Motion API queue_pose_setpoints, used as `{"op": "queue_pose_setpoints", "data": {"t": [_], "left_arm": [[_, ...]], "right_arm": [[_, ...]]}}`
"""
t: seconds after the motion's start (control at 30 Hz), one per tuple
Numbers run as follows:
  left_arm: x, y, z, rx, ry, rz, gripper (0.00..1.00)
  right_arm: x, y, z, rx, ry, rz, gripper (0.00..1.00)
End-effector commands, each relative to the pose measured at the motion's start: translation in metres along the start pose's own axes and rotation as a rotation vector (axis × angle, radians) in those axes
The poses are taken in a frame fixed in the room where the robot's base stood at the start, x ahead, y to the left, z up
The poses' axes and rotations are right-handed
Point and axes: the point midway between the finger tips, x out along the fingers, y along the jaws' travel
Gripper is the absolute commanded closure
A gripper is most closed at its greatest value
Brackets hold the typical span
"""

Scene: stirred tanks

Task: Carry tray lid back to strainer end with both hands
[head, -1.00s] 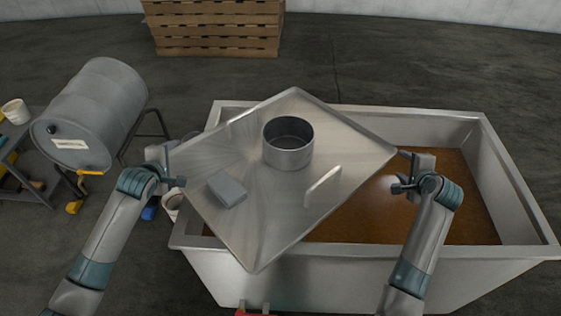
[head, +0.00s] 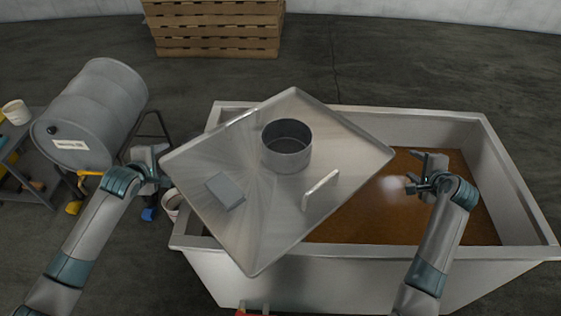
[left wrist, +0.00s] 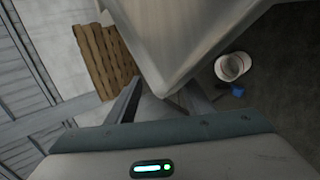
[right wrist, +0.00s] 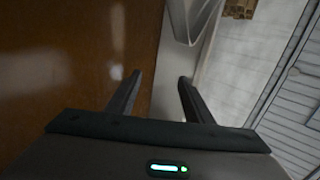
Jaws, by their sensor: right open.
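The metal tray lid (head: 275,215) lies askew across the left part of the tank (head: 365,262), its left corner jutting past the tank's left side. It carries a round open metal collar (head: 290,160), a grey block (head: 225,190) and two bar handles, one near (head: 320,188) and one far (head: 242,117). My left gripper (head: 162,170) is open at the lid's left corner; in the left wrist view the corner (left wrist: 180,50) points in between the fingers, contact unclear. My right gripper (head: 418,178) is open and empty over the brown contents, apart from the lid's right corner.
Brown material (head: 440,215) fills the tank's uncovered right part. A grey drum (head: 92,110) on a stand and a cart (head: 30,165) are at left. A white bucket (left wrist: 230,67) stands on the floor near the tank's left end. Wooden pallets (head: 215,30) are behind, with clear floor between.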

Motion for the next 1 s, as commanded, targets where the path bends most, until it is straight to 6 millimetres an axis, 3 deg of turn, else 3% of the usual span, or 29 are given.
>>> {"op": "queue_pose_setpoints", "data": {"t": [0.03, 0.13, 0.63, 1.0], "left_arm": [[0.000, 0.000, 0.000, 0.000, 0.001, -0.001, 0.53], [0.000, -0.001, 0.000, 0.000, 0.001, -0.001, 0.34], [-0.007, -0.001, 0.000, 0.000, 0.001, -0.002, 0.34], [-0.057, -0.001, 0.000, 0.000, 0.000, 0.000, 0.34]], "right_arm": [[0.000, 0.000, 0.000, 0.000, 0.001, 0.000, 0.53], [0.000, 0.000, 0.000, 0.000, 0.001, 0.000, 0.34], [0.000, 0.000, -0.001, 0.000, 0.002, 0.000, 0.34], [0.000, 0.000, -0.001, 0.000, 0.002, 0.000, 0.34]]}}
